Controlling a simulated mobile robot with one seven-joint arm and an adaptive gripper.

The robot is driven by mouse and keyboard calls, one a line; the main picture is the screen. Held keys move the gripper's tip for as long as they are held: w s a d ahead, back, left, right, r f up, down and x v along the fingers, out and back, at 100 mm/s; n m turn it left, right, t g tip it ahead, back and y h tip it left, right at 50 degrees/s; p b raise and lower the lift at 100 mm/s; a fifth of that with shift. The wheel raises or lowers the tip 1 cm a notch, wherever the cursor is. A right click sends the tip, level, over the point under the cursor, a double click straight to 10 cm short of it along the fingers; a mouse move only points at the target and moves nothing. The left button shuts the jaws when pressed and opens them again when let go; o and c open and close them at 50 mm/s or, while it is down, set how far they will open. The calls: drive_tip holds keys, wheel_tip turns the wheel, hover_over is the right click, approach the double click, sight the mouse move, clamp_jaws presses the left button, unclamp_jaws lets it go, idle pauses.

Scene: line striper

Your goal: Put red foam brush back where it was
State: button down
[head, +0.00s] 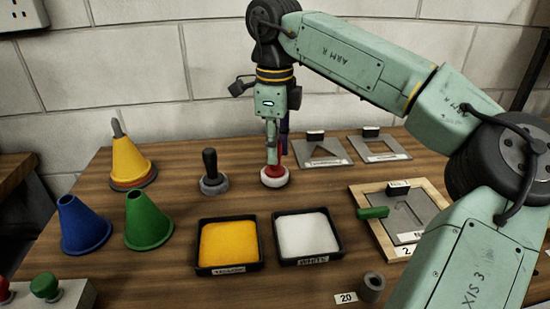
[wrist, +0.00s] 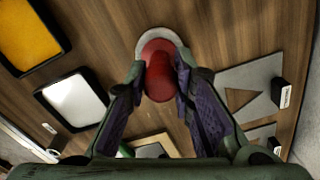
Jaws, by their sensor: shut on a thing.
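The red foam brush (head: 275,179) has a red handle and a pale round foam base. My gripper (head: 276,158) points straight down and is shut on its handle. The brush is upright, with its base at or very close to the wooden table top; I cannot tell whether it touches. In the wrist view the red handle (wrist: 158,68) sits between the two fingers, with the pale foam rim (wrist: 162,36) showing beyond it. A black-handled foam brush (head: 211,175) stands upright on the table to the left, apart from the red one.
A yellow paint tray (head: 229,245) and a white one (head: 307,234) lie in front. Blue (head: 84,224) and green (head: 148,219) cones stand left, with stacked cones (head: 131,163) behind. Stencil plates (head: 322,151) lie right. A framed stencil (head: 376,236) with a green handle lies front right.

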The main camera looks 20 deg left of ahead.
drive_tip(key=shift+f, duration=0.45)
drive_tip(key=c, duration=1.4)
unclamp_jaws()
drive_tip(key=shift+o, duration=0.2)
wheel_tip(320, 180, up, 12)
drive_tip(key=p, duration=0.2)
drive_tip(key=shift+r, duration=0.2)
